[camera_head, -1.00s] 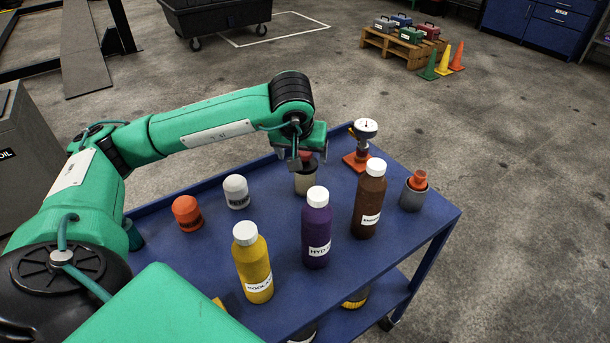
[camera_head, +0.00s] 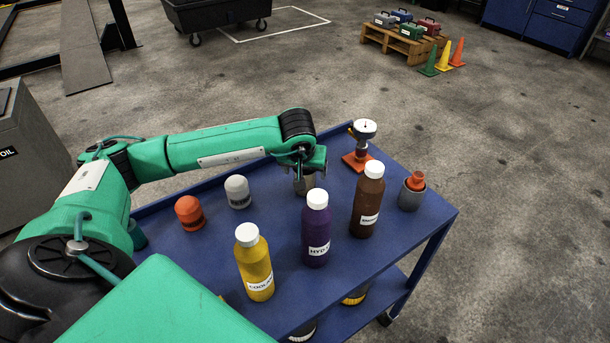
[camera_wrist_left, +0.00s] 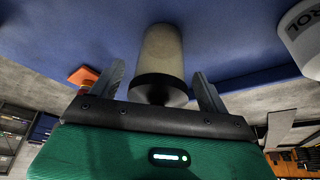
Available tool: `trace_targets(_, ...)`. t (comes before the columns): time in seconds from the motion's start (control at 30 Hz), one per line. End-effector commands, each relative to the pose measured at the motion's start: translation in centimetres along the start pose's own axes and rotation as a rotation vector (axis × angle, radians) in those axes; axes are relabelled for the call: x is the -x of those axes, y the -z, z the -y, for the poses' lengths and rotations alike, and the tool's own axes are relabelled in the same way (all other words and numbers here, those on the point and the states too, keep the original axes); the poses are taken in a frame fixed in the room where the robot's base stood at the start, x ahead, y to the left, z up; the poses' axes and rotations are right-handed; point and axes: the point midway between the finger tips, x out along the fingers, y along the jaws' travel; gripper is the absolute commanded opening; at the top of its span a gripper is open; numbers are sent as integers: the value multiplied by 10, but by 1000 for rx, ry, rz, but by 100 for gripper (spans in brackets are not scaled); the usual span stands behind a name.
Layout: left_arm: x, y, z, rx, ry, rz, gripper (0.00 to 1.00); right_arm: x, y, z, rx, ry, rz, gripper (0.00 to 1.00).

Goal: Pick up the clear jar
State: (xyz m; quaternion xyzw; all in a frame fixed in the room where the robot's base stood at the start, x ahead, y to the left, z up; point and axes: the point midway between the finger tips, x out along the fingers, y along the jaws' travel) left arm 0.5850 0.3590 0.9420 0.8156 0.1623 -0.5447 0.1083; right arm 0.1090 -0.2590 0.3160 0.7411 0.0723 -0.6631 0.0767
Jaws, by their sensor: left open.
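A pale, cloudy jar (camera_head: 307,185), which looks to be the clear jar, stands on the blue cart behind the purple bottle. My left gripper (camera_head: 302,170) is right above it and hides its top in the head view. In the left wrist view the jar (camera_wrist_left: 163,52) lies between the two spread fingers of my left gripper (camera_wrist_left: 158,75), with its dark-looking lid end nearest the palm. The gripper is open, with a gap visible beside the jar; I cannot tell whether either finger touches it. My right gripper is not in view.
The cart (camera_head: 420,225) also holds a yellow bottle (camera_head: 256,268), a purple bottle (camera_head: 316,235), a brown bottle (camera_head: 367,205), an orange jar (camera_head: 189,213), a white-topped jar (camera_head: 237,191), a dial gauge (camera_head: 362,135) and a grey cup (camera_head: 411,196) with an orange piece.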

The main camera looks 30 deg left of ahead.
Motion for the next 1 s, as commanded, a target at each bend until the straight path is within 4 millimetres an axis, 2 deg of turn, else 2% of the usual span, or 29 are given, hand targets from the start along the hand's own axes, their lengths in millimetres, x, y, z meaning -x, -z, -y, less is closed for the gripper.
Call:
trace_targets(0.03, 0, 0, 0, 0, 0, 0, 72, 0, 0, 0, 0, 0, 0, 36)
trace_targets(0.27, 0, 0, 0, 0, 0, 0, 27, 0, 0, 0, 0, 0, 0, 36)
trace_targets(0.67, 8, 4, 0, 1, -1, -2, 27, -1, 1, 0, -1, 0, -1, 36)
trace_targets(0.87, 34, 15, -1, 2, -3, -6, 27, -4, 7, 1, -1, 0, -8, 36)
trace_targets(1.0, 67, 29, -1, 2, -4, -8, 27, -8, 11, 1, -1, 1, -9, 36)
